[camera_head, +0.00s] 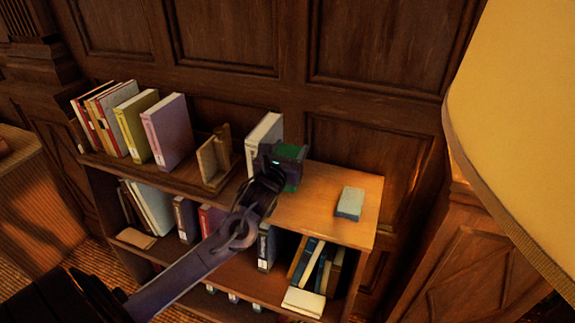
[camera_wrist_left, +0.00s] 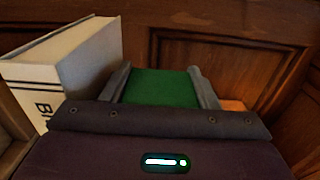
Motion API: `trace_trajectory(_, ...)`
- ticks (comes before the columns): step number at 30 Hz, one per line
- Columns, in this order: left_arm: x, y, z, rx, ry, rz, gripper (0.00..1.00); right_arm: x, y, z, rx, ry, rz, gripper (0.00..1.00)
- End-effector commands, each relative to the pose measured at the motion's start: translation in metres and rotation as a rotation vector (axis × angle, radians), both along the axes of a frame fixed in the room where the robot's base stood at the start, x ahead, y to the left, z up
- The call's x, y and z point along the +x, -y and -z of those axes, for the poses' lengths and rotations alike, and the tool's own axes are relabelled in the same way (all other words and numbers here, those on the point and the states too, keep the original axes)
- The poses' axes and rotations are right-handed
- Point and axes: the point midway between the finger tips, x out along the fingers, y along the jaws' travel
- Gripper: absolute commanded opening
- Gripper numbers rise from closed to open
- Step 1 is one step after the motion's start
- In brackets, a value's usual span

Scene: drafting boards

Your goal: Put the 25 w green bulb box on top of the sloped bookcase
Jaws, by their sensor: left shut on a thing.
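My left gripper (camera_head: 286,156) is shut on the green bulb box (camera_head: 292,180) over the top of the bookcase (camera_head: 318,207). In the left wrist view the plain green face of the box (camera_wrist_left: 163,88) shows between the two fingers. No print on the box can be read, so its wattage cannot be told. The gripper and my left arm hide part of the box and of the bookcase top behind it. I cannot tell whether the box touches the wood. My right gripper is not in view.
A white book (camera_head: 264,138) stands just left of the gripper; it also shows in the left wrist view (camera_wrist_left: 75,62). A small pale blue-grey box (camera_head: 349,203) lies on the right of the top. Bare wood lies between. A large yellow lampshade (camera_head: 520,120) fills the right side.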

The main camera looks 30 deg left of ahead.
Motion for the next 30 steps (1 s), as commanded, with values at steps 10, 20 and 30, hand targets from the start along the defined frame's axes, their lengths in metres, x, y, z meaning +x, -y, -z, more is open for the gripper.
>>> trace_trajectory(10, -0.001, 0.000, 0.040, -0.002, -0.001, -0.001, 0.28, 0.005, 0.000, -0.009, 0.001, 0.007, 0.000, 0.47)
trace_trajectory(20, 0.000, 0.000, 0.065, 0.001, 0.003, 0.001, 0.28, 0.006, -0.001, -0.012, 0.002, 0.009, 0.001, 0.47)
trace_trajectory(30, 0.000, 0.000, 0.067, 0.000, 0.002, 0.001, 0.66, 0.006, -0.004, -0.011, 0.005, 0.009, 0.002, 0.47)
